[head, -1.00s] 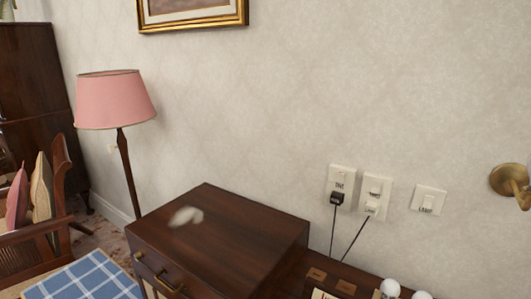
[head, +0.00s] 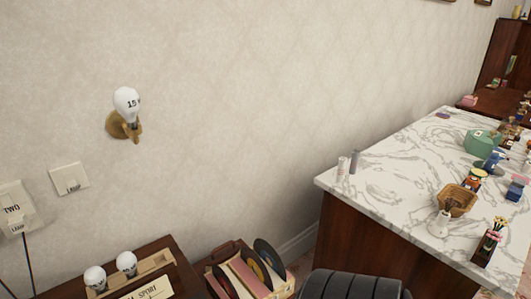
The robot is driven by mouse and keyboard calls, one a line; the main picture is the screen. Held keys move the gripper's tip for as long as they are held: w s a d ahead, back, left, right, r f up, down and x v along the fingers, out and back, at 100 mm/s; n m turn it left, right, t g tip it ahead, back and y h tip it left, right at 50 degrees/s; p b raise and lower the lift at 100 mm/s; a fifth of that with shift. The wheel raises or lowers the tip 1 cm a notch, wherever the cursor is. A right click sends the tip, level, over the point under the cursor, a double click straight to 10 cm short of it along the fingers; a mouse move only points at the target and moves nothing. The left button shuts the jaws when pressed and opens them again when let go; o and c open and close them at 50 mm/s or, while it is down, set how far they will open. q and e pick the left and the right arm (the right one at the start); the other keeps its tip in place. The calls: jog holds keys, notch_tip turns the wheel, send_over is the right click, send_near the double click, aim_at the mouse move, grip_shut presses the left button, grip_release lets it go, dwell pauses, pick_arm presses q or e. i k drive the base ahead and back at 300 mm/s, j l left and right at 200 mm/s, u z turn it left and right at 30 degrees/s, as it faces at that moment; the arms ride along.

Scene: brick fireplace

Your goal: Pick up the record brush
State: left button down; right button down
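I cannot pick out a record brush with certainty in the head view. A wooden crate (head: 214,291) at the bottom centre holds several upright records (head: 262,257) and pink-edged sleeves. Its lower part is cut off by the frame edge. Neither of my grippers is in view.
A white marble-topped counter (head: 395,165) on the right bears two small cylinders (head: 342,168), a wicker basket (head: 457,199), a white vase (head: 439,222) and a green object (head: 481,142). A dark ribbed shape (head: 355,285) fills the bottom centre. A bulb (head: 127,104) sits in a wall fitting.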

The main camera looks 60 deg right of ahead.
aim_at(223, 253)
jog(key=z, duration=1.6)
jog(key=u, duration=2)
jog(key=z, duration=2.05)
jog(key=i+l+u, duration=0.15)
jog(key=l, duration=0.55)
jog(key=i+l+u, duration=0.1)
jog(key=l, duration=0.65)
jog(key=l+u, duration=0.15)
jog(key=l, duration=0.55)
jog(key=i, duration=0.05)
